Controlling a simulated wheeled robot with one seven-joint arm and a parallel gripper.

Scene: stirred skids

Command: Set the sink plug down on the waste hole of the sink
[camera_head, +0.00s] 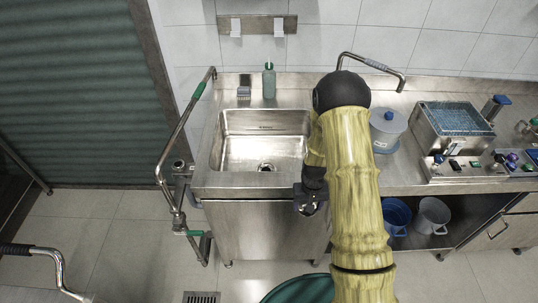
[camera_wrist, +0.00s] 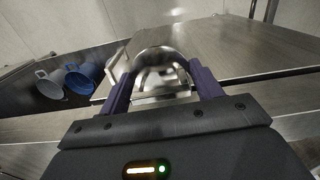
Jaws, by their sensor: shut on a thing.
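The steel sink (camera_head: 232,150) is set into the counter at the left in the head view. Its dark round waste hole (camera_head: 266,167) shows uncovered on the basin floor, near the front. My gripper (camera_head: 309,204) is in front of the counter's front edge, right of the basin and outside it. In the wrist view my gripper (camera_wrist: 160,76) has its purple fingers on either side of a shiny, rounded metal piece, the sink plug (camera_wrist: 160,58). The plug's lower part is hard to make out. The plug is too small to tell in the head view.
A green bottle (camera_head: 269,82) stands behind the basin. A blue mug (camera_head: 396,214) and grey mug (camera_head: 432,215) sit on the shelf below. A grab rail (camera_head: 172,150) flanks the sink's left.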

